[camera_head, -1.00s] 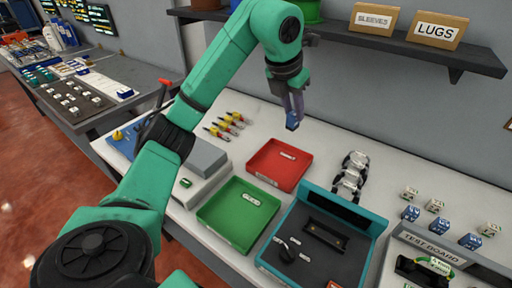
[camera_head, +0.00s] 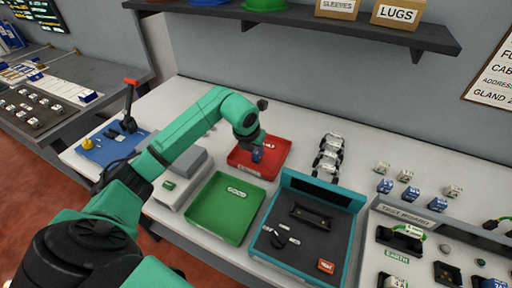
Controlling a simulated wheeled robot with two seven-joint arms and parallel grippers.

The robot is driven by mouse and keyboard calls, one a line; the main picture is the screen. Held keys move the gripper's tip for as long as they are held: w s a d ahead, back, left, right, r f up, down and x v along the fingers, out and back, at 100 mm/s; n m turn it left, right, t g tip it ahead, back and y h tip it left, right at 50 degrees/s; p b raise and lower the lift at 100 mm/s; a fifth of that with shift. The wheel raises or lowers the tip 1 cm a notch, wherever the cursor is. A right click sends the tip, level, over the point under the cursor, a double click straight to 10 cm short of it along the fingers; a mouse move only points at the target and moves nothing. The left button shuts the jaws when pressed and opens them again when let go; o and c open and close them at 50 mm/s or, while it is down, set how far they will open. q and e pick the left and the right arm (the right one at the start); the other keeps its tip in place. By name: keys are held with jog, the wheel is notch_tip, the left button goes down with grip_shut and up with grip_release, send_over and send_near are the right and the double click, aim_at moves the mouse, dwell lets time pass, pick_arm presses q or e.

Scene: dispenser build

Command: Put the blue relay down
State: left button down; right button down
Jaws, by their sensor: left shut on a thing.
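The blue relay (camera_head: 257,154) is small and dark blue. My left gripper (camera_head: 256,146) is shut on it, pointing down over the red tray (camera_head: 272,159) at the back of the bench. The relay shows over the tray's floor, near its left part; I cannot tell whether it touches the floor. The arm hides part of the tray's left side. My right gripper is not in view.
A green tray (camera_head: 223,207) lies in front of the red one. A teal-framed dark panel (camera_head: 306,228) stands to its right, and several white and blue relays sit farther right. A shelf (camera_head: 300,27) with boxes overhangs the back.

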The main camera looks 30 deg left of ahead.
pick_arm(q)
jog(key=shift+a+f, duration=0.15)
jog(key=shift+f, duration=0.15)
jog(key=shift+f, duration=0.15)
jog(key=c, duration=0.7)
grip_release()
jog(key=shift+o, duration=0.2)
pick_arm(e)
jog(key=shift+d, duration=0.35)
pick_arm(q)
jog(key=shift+r, duration=0.5)
jog(key=b+v, duration=0.2)
jog(key=v, duration=0.9)
jog(key=shift+s+r, duration=0.2)
jog(key=shift+s, duration=0.05)
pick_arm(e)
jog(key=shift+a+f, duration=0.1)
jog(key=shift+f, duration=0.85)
